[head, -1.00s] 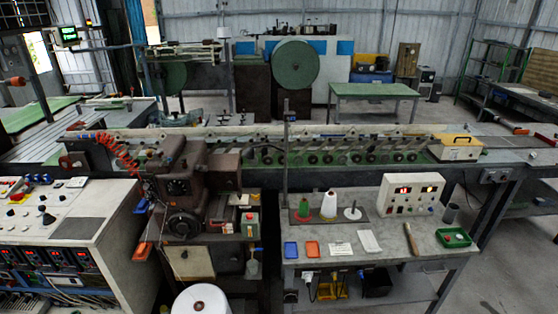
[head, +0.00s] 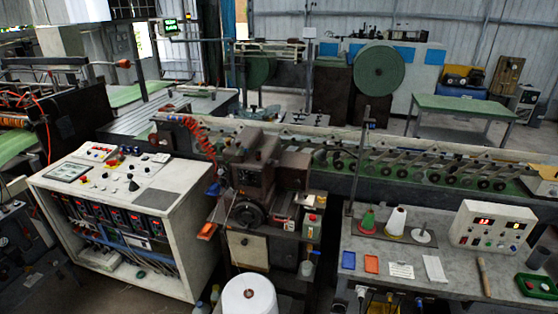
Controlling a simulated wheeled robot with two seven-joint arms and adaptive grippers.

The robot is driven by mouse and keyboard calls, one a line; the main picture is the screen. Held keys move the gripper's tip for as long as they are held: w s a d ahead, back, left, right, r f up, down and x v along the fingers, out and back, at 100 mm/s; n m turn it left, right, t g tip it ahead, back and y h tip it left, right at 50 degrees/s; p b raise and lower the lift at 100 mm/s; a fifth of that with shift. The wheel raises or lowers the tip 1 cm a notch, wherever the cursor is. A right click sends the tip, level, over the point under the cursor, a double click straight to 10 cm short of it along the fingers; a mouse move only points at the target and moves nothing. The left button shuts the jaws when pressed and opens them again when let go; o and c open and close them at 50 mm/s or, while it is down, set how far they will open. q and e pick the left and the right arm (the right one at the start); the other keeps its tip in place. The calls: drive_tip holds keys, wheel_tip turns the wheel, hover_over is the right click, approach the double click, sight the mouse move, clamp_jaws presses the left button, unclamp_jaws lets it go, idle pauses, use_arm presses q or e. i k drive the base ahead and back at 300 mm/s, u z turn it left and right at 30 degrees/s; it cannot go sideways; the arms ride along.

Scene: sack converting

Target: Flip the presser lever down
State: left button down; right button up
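The brown sewing machine head (head: 262,172) stands on its stand near the middle of the head view, with a dark round handwheel (head: 246,214) at its front. A red coiled hose (head: 199,134) runs down to its left side. An orange part (head: 207,231) sticks out at the lower left of the machine. The presser lever is too small to make out from here, so I cannot tell whether it is up or down. Neither of my grippers shows in the head view.
A white control cabinet (head: 180,235) stands left of the machine. A grey bench (head: 408,283) with thread cones and a white meter box (head: 490,226) stands to the right. A large white thread cone (head: 249,301) is in front. A long conveyor (head: 430,173) runs behind.

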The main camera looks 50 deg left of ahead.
sight(272, 162)
drive_tip(key=i, duration=1.05)
drive_tip(key=u, duration=1.4)
